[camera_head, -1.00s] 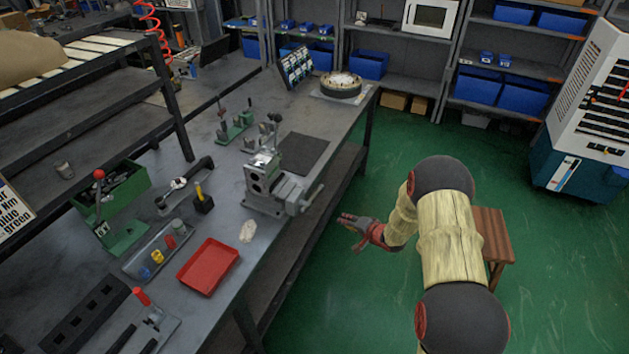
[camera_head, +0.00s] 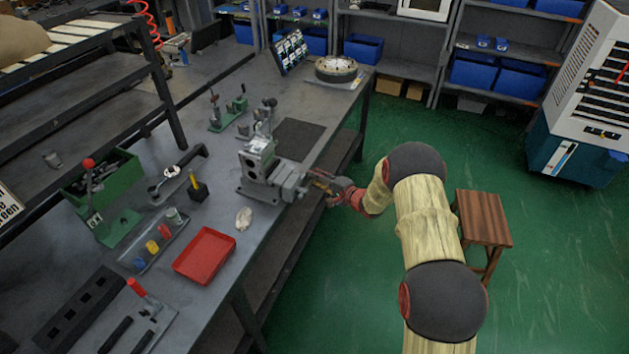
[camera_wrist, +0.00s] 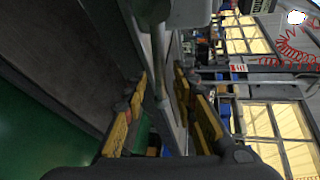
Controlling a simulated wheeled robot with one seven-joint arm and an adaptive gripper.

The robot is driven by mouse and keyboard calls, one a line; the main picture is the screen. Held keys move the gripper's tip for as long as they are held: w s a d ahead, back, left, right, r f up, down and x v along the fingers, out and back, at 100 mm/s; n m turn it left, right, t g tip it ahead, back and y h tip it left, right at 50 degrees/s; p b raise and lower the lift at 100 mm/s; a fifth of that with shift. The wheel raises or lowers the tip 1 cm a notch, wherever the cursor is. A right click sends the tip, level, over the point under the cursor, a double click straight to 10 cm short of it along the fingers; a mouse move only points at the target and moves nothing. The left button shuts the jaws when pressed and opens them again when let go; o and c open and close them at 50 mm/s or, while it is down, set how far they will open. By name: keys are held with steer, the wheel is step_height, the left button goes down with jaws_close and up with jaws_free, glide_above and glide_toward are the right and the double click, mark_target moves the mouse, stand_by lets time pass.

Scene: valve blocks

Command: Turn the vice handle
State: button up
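The grey vice (camera_head: 260,165) stands on the near edge of the workbench, its jaw and screw end (camera_head: 290,180) facing my arm. My gripper (camera_head: 318,181) is at that end, in front of the vice, and covers most of the handle in the head view. In the wrist view my gripper (camera_wrist: 160,82) has its two yellow-padded fingers spread. The thin handle bar (camera_wrist: 158,62) hangs below the grey vice body (camera_wrist: 185,12) and shows between the fingers, with gaps visible on both sides. Contact with either pad cannot be made out.
The workbench (camera_head: 225,215) carries a red tray (camera_head: 204,256), a green toggle press (camera_head: 105,195) and a dark mat (camera_head: 300,139) behind the vice. A wooden stool (camera_head: 483,216) stands right of my arm.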

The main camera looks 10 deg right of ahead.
steer(key=shift+w+a+f, duration=0.1)
steer(key=shift+w+a, duration=0.05)
steer(key=shift+w, duration=0.1)
steer(key=shift+c, duration=0.4)
jaws_close()
stand_by(0.5)
